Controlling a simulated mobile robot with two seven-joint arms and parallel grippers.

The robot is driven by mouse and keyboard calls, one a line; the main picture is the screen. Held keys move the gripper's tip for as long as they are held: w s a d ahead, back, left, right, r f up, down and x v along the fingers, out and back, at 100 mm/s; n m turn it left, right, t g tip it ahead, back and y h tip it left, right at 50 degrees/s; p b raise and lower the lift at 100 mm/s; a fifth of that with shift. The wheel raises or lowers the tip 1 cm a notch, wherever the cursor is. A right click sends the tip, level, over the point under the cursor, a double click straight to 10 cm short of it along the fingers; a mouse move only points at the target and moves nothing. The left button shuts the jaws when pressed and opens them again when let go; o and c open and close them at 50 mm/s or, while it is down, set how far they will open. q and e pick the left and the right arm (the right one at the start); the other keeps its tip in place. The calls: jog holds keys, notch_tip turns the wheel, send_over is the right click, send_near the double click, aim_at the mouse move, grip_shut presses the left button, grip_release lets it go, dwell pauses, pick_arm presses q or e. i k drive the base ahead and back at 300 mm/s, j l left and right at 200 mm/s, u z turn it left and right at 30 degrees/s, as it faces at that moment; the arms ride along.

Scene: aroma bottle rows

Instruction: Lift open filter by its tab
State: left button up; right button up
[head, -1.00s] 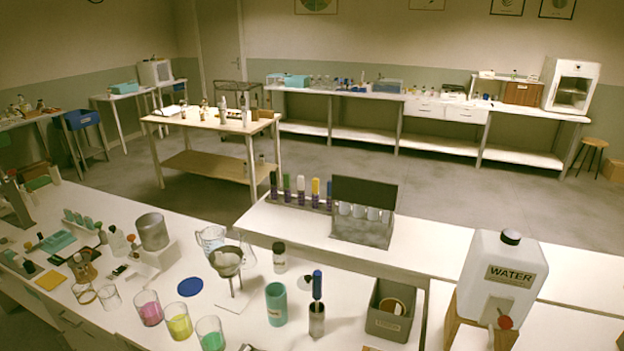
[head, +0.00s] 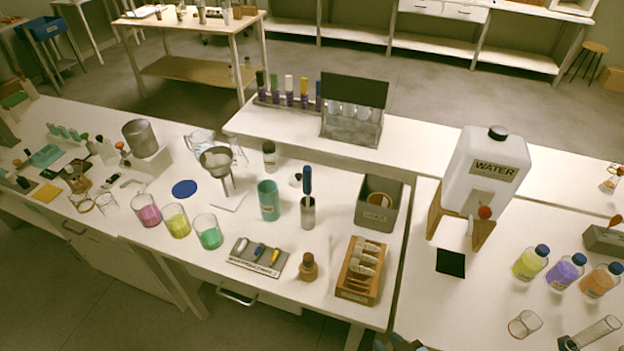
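A grey funnel (head: 215,158) sits in a stand on the left bench, but I cannot tell whether a filter lies in it. A wooden holder (head: 347,291) near the bench's front edge carries several pale, rounded pieces (head: 368,256) that may be filters. No tab can be made out. A small dark part at the bottom edge, right of the wooden holder, seems to be my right gripper (head: 396,343). It is mostly cut off and its fingers cannot be read. My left gripper is not in view.
A grey bin (head: 378,217) stands behind the wooden holder. A small brown bottle (head: 308,267) and a grey tray (head: 246,264) with small tools lie to its left. Beakers with coloured liquids (head: 176,221) stand further left. The water tank (head: 480,165) stands right.

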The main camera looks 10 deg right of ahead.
aim_at(220, 160)
jog(key=i+j, duration=0.1)
jog(key=j, duration=0.25)
jog(key=i+j, duration=0.15)
jog(key=j, duration=0.25)
jog(key=i+j, duration=0.1)
jog(key=j, duration=0.25)
jog(key=i+j+z, duration=0.1)
jog(key=j+z, duration=0.2)
jog(key=j, duration=0.15)
jog(key=j+z, duration=0.25)
jog(key=j, duration=0.2)
jog(key=i, duration=0.05)
